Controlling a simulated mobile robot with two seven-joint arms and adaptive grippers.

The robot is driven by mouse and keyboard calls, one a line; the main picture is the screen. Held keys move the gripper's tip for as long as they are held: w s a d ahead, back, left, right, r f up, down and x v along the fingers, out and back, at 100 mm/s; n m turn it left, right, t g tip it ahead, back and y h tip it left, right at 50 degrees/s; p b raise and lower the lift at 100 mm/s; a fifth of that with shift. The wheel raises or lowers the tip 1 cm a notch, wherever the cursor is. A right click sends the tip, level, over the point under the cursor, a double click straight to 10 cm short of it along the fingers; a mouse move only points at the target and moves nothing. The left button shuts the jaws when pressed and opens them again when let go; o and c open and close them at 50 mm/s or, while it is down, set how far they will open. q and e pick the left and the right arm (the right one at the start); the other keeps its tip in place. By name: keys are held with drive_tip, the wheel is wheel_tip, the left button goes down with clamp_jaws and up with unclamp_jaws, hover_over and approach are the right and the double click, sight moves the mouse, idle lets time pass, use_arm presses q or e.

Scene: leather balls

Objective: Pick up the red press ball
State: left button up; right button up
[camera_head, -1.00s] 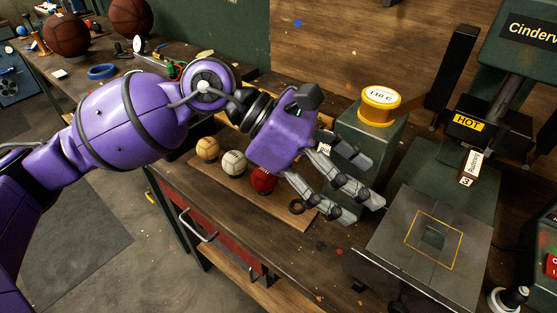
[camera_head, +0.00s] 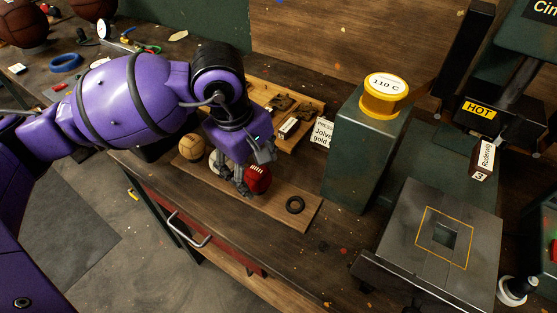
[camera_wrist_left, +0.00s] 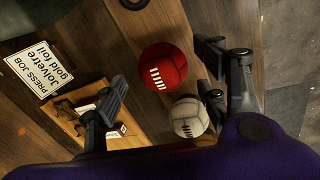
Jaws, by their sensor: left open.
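The red press ball (camera_head: 257,180) sits at the right end of a row of balls on a wooden board (camera_head: 272,212). A white ball (camera_head: 214,162) is beside it, partly hidden by my gripper, and a tan ball (camera_head: 192,147) is at the left end. My left gripper (camera_head: 246,172) is open, pointing down, close over the red ball and covering part of it. In the left wrist view the red ball (camera_wrist_left: 163,66) shows between the open fingers with its white lacing visible, and the white ball (camera_wrist_left: 190,117) is near the right-hand fingers. My right gripper is out of view.
A black ring (camera_head: 295,205) lies on the board. Behind are a wooden tray (camera_head: 300,105) and a sign reading "gold foil" (camera_head: 322,133). A green block (camera_head: 358,150) bears a yellow tin (camera_head: 385,96). A press marked HOT, with a metal plate (camera_head: 405,240), stands right.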

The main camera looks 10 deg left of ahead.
use_arm(q)
drive_tip(key=shift+w+d+f, duration=0.1)
drive_tip(key=shift+d+f, duration=0.05)
drive_tip(key=shift+f, duration=1.2)
drive_tip(key=c, duration=1.2)
drive_tip(key=shift+r, duration=0.1)
drive_tip(key=shift+c, duration=0.2)
